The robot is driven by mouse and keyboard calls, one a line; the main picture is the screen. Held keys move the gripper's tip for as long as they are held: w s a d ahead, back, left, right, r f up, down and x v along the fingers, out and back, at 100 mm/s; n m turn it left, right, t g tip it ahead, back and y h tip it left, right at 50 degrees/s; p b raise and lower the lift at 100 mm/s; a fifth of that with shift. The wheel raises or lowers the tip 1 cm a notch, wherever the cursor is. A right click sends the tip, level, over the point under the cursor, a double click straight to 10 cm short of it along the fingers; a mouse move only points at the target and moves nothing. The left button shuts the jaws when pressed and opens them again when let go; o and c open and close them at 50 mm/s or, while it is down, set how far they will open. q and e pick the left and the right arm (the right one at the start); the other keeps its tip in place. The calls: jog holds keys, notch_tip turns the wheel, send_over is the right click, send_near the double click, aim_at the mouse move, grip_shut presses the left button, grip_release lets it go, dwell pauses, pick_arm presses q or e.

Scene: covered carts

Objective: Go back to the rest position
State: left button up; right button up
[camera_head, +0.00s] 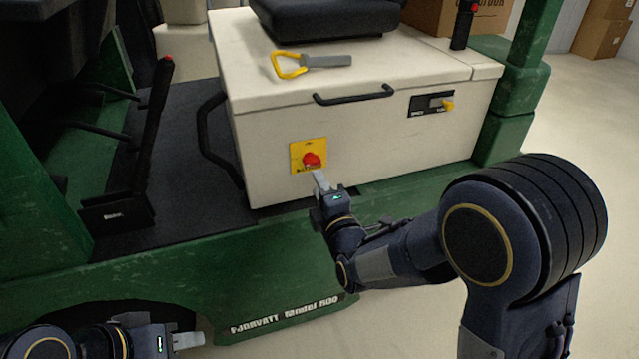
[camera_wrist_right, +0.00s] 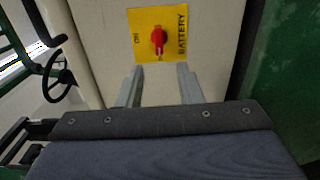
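My right gripper (camera_head: 319,181) is in front of the white cart body, just below the red battery switch (camera_head: 312,160) on its yellow plate. In the right wrist view the two fingers of the right gripper (camera_wrist_right: 158,88) stand apart with nothing between them. The red switch (camera_wrist_right: 158,38) shows beyond the fingertips, apart from them. My left gripper (camera_head: 188,341) is low at the bottom left of the head view, away from the cart panel. Its fingers are seen side-on, so whether they are open is unclear.
The green cart (camera_head: 250,262) has a white seat box (camera_head: 380,140) with a black handle (camera_head: 353,95). A yellow-handled tool (camera_head: 305,64) lies on top beside the black seat (camera_head: 325,18). A black grab bar (camera_head: 210,140) stands left of the switch. Open floor (camera_head: 575,140) lies right.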

jog(key=s+d+m+g+h, duration=0.1)
jog(key=s+d+m+g, duration=0.65)
jog(key=d+m, duration=0.6)
jog(key=s+d+f+m+g, duration=0.1)
jog(key=s+d+m+g, duration=0.3)
jog(key=s, duration=0.7)
jog(key=s+d+f+m, duration=0.1)
jog(key=s+d+m, duration=0.1)
jog(key=s+m, duration=0.65)
jog(key=s+r+n+p, duration=0.2)
jog(key=s+r+p, duration=0.1)
jog(key=r+p, duration=2.1)
jog(key=shift+s+n+h+p, duration=0.2)
jog(key=shift+n+h+p, duration=0.1)
jog(key=shift+h+p, duration=0.1)
